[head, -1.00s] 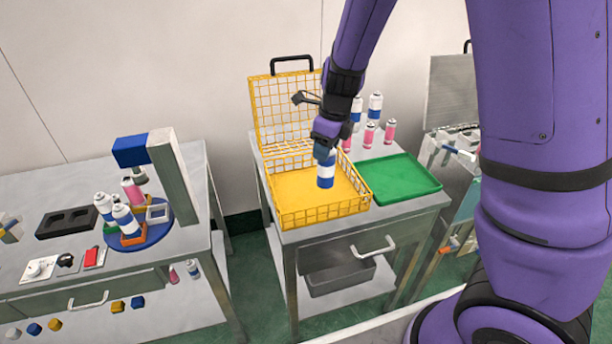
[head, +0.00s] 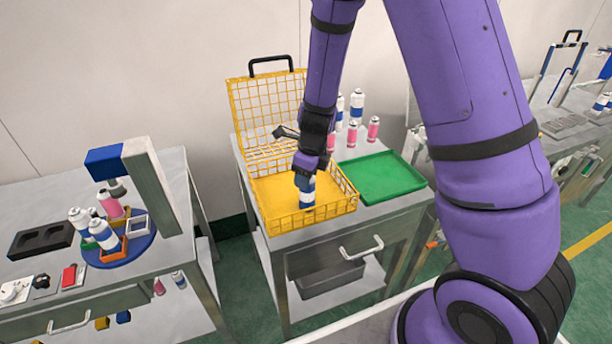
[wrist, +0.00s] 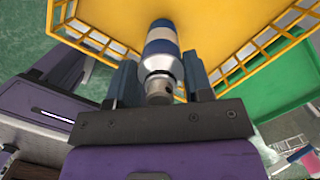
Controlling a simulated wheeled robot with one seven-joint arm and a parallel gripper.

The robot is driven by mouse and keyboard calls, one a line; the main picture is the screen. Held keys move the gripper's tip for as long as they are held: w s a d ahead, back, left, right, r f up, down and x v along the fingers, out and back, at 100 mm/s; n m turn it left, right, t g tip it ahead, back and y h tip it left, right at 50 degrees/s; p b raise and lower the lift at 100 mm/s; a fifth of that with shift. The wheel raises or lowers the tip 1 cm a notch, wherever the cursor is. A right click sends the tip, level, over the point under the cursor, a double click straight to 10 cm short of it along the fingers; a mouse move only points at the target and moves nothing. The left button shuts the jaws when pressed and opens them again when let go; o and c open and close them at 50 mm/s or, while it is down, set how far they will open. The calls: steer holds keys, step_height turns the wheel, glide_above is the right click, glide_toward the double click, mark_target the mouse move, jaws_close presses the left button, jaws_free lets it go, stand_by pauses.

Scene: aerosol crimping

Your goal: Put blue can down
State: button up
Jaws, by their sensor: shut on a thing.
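The blue can, white with blue bands (head: 307,192), is upright inside the yellow wire basket (head: 331,213), near its front side. My gripper (head: 304,172) is shut on the can's upper part from above. In the wrist view the can (wrist: 161,45) sits between the two fingers of my gripper (wrist: 160,75), with the yellow basket floor (wrist: 220,25) beyond it. I cannot tell whether the can's base touches the basket floor. The basket's mesh lid (head: 262,110) stands open at the back.
A green tray (head: 382,178) lies right of the basket. Several blue-white and pink cans (head: 357,105) stand behind it. On the left table, a blue turntable (head: 125,248) with cans sits under a press (head: 150,180). The basket floor around the held can is clear.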

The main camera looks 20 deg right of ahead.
steer(key=shift+f, duration=0.25)
steer(key=o, duration=1.2)
steer(key=shift+o, duration=0.2)
step_height(320, 180, up, 12)
steer(key=s+d, duration=0.1)
steer(key=shift+s+d, duration=0.15)
steer(key=s+d+r+n+t, duration=0.2)
steer(key=s+r+n, duration=0.8)
steer(key=s+n, duration=0.2)
steer(key=s+d+r+n+t+h, duration=0.1)
steer(key=s+d+r+n+t, duration=0.1)
steer(key=s+r+n, duration=0.9)
steer(key=shift+s+d+n, duration=0.7)
steer(key=shift+s+n, duration=0.35)
steer(key=shift+n, duration=0.95)
